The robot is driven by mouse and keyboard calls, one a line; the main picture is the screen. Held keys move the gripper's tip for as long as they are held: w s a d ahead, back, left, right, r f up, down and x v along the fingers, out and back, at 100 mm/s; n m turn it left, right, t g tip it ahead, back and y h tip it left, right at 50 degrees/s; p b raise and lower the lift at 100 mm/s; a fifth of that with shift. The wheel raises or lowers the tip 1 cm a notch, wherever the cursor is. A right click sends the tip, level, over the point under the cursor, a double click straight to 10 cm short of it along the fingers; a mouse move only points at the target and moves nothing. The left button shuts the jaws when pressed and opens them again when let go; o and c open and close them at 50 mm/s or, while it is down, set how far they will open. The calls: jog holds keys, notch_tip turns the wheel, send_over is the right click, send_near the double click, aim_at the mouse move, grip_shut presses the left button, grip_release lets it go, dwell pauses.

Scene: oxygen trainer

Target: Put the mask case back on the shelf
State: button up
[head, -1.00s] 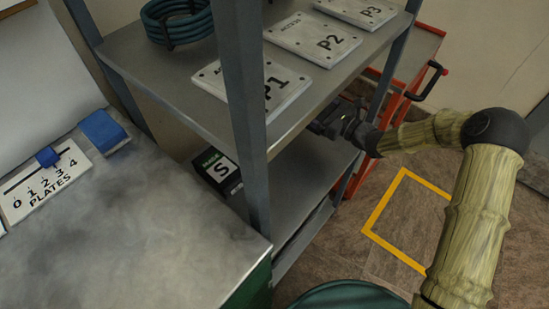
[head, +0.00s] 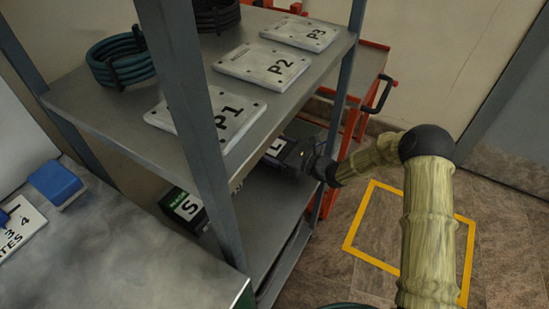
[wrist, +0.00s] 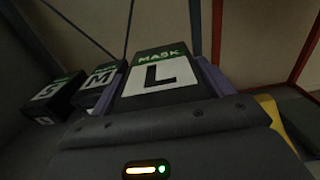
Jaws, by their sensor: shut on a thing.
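A black mask case with a green MASK band and a white L label (wrist: 158,74) sits between the two fingers of my gripper (wrist: 163,82), which is shut on it. In the head view the L case (head: 277,147) shows partly under the upper shelf board, with my gripper (head: 298,154) at its right. The lower shelf board (head: 262,212) lies below it. I cannot tell whether the case touches that board. A similar case marked S (head: 186,205) stands on the lower level at the left. In the wrist view the S case (wrist: 50,92) and an M case (wrist: 97,84) stand left of the L case.
The upper shelf board (head: 195,150) carries plates P1 (head: 208,118), P2 (head: 265,66) and P3 (head: 300,33), and coiled hoses (head: 122,60). A grey front post (head: 190,110) stands near the S case. A red cart (head: 365,75) is behind the shelf at the right.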

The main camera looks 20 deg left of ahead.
notch_tip(320, 180, down, 3)
jog(key=shift+d+f+b, duration=0.1)
jog(key=shift+f+b, duration=0.05)
jog(key=shift+b, duration=0.35)
jog(key=shift+f, duration=0.2)
jog(key=shift+s+a+r, duration=0.1)
jog(key=shift+s+a, duration=0.2)
jog(key=shift+a, duration=0.05)
jog(key=shift+d+f, duration=0.1)
jog(key=shift+f, duration=0.1)
jog(key=o, duration=1.3)
jog(key=shift+w+d, duration=0.1)
